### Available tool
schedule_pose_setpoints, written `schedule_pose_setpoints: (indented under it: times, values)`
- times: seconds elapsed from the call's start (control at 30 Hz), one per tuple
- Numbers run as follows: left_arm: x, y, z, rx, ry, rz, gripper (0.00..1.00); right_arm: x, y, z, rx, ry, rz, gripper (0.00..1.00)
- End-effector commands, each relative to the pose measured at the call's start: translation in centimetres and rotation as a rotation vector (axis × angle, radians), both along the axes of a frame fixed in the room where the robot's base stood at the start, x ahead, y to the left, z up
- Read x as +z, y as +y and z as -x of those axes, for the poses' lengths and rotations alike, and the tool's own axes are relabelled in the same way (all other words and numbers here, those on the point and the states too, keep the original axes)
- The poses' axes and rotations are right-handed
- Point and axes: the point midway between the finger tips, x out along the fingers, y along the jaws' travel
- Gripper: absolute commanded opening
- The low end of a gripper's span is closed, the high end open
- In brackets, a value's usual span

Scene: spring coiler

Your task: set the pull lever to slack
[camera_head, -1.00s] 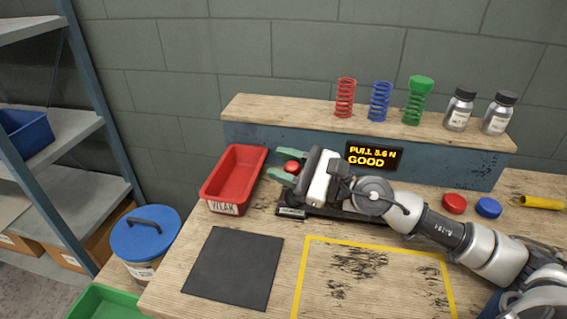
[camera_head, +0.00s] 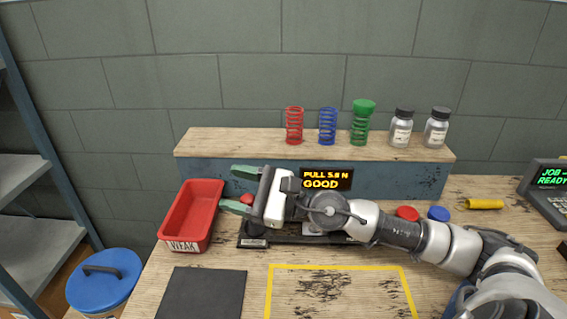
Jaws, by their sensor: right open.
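A red knob (camera_head: 246,199), seemingly the pull lever's, shows between the green-tipped fingers of my right gripper (camera_head: 238,189). The gripper is open, and the knob is partly hidden; I cannot tell whether a finger touches it. The lever's shaft is hidden behind my gripper and arm. The dark coiler base (camera_head: 254,242) lies under my right wrist, largely covered. My left gripper is not in view.
A red bin (camera_head: 174,230) labelled WEAK stands left of the gripper. Springs, including a blue one (camera_head: 327,126), and two jars stand on the back shelf (camera_head: 235,143). Red (camera_head: 407,213) and blue (camera_head: 438,213) caps lie behind my forearm. A dark mat (camera_head: 203,294) is in front.

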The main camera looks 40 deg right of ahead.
Motion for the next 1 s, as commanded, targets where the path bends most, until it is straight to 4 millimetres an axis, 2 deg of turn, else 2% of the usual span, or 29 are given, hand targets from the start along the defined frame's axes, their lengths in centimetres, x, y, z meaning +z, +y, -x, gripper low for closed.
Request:
schedule_pose_setpoints:
  times: [0.03, 0.07, 0.1, 0.2, 0.43, 0.8, 1.0]
  values:
    - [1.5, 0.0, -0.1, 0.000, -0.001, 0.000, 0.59, 1.8, 0.0, 0.0, 0.001, -0.002, 0.005, 0.59]
    - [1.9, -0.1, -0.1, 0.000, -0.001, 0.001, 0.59, 2.4, 0.0, 0.0, 0.001, -0.002, 0.004, 0.59]
    - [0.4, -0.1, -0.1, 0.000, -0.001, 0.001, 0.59, 1.4, -0.6, 0.6, -0.003, 0.001, 0.005, 0.59]
    - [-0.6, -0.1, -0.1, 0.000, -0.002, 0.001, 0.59, 2.2, -1.4, 2.1, 0.001, 0.002, 0.007, 0.59]
    - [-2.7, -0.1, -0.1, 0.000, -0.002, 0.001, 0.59, 3.5, -2.8, 4.0, 0.002, 0.002, 0.007, 0.59]
    - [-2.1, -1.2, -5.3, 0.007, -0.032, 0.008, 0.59, 5.0, -4.1, 5.7, 0.000, 0.006, 0.003, 0.59]
    - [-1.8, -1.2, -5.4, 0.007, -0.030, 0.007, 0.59, 6.2, -4.9, 6.8, 0.002, 0.004, -0.004, 0.59]
